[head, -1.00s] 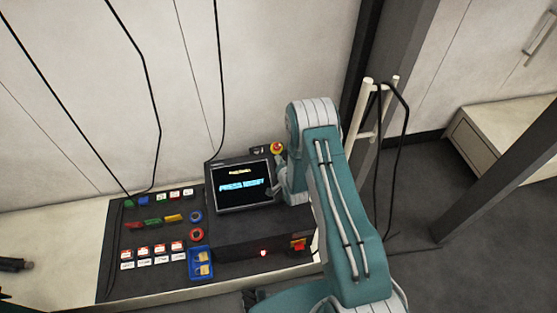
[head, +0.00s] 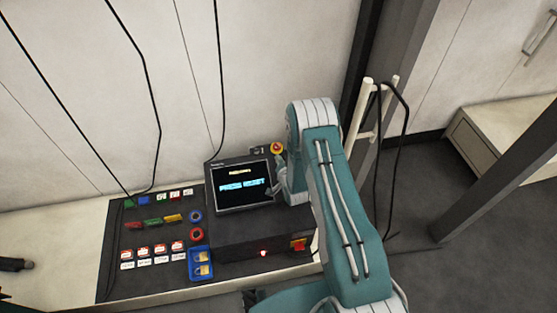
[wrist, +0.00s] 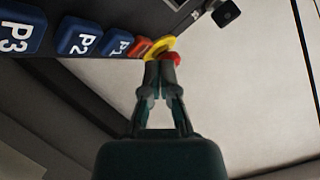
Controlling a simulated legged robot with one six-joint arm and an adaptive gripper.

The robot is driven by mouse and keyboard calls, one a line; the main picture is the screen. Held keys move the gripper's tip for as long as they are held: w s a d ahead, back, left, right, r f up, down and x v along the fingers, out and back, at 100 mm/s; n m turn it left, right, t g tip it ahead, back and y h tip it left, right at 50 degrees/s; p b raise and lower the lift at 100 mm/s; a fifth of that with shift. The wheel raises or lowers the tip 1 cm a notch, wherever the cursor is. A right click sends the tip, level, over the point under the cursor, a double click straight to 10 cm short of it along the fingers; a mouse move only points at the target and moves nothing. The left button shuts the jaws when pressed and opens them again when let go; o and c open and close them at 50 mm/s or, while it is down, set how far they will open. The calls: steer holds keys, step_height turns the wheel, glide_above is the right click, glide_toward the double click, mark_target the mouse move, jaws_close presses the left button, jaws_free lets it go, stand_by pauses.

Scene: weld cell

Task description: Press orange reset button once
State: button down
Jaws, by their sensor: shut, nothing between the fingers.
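The orange button (wrist: 139,47) shows in the wrist view between the blue P1 key (wrist: 119,43) and a yellow ring (wrist: 162,46) with a red knob (wrist: 172,59). My gripper (wrist: 158,62) is shut and empty. Its fingertips overlap the yellow ring in the picture, just right of and below the orange button. I cannot tell whether they touch anything. In the head view my gripper (head: 279,187) is at the right edge of the screen unit (head: 240,207), partly hidden by my arm. The screen shows large "PRESS RESET" text. The orange button cannot be made out there.
A red emergency stop (head: 277,148) stands behind the screen. Blue keys P2 (wrist: 79,39) and P3 (wrist: 22,30) line up left of P1. A blue tray (head: 200,278), coloured parts and a red-orange switch (head: 298,245) are on the dark bench. Cables hang on the left wall.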

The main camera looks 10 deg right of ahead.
steer(key=shift+f, duration=0.15)
steer(key=shift+w+f, duration=0.15)
stand_by(0.4)
steer(key=shift+w+f, duration=0.2)
steer(key=shift+f, duration=0.25)
stand_by(0.6)
steer(key=shift+r, duration=0.1)
steer(key=shift+s+r, duration=0.4)
steer(key=shift+r, duration=0.35)
steer(key=shift+s+r, duration=0.4)
steer(key=shift+r, duration=0.35)
steer(key=shift+s+r, duration=0.35)
steer(key=shift+r, duration=0.35)
steer(key=shift+s+r, duration=0.4)
steer(key=shift+r, duration=0.35)
steer(key=shift+r, duration=0.1)
